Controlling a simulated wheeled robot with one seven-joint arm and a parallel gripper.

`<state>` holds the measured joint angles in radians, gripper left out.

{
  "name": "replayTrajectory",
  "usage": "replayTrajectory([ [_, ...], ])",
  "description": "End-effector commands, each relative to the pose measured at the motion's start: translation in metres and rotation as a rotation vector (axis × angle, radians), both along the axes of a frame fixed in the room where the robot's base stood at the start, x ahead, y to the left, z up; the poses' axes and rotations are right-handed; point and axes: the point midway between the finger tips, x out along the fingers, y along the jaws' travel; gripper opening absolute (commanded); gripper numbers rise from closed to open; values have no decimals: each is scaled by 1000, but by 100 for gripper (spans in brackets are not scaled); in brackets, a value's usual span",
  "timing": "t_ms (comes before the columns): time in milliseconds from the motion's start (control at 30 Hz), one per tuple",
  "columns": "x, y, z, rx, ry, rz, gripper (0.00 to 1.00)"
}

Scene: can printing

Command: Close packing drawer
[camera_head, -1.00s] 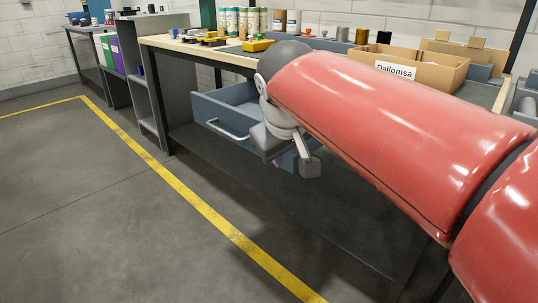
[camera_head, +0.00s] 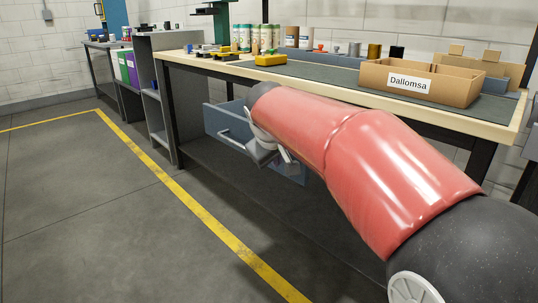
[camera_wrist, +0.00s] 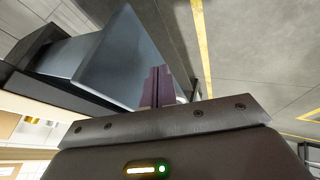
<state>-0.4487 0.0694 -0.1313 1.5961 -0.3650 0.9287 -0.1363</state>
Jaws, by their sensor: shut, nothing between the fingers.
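The packing drawer (camera_head: 224,126) is a blue-grey drawer under the workbench, and it stands pulled out. Its front has a light bar handle (camera_head: 234,141). My gripper (camera_head: 287,161) is at the right part of the drawer front, partly hidden by my red arm. In the wrist view the drawer (camera_wrist: 125,60) shows as a grey-blue panel at upper left. My gripper's purplish fingers (camera_wrist: 158,87) are together and empty, beside that panel's edge. I cannot tell whether they touch it.
The workbench (camera_head: 330,82) carries a cardboard box labelled Dallomsa (camera_head: 455,84), several cans and a yellow tool (camera_head: 270,59). A grey shelf unit (camera_head: 152,110) stands left of the drawer. The floor in front, with a yellow line (camera_head: 190,203), is clear.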

Motion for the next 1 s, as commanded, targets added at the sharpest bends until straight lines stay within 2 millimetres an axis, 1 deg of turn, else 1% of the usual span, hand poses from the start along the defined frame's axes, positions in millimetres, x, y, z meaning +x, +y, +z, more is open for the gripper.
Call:
replayTrajectory([
  [100,9,-11,1,0,1,-1,0],
  [200,12,-14,1,1,0,0,0],
  [600,14,-16,1,0,1,1,0],
  [733,17,-20,2,0,1,-1,0],
  [867,26,-32,3,1,2,-4,0],
  [1000,43,-53,5,0,3,-7,0],
])
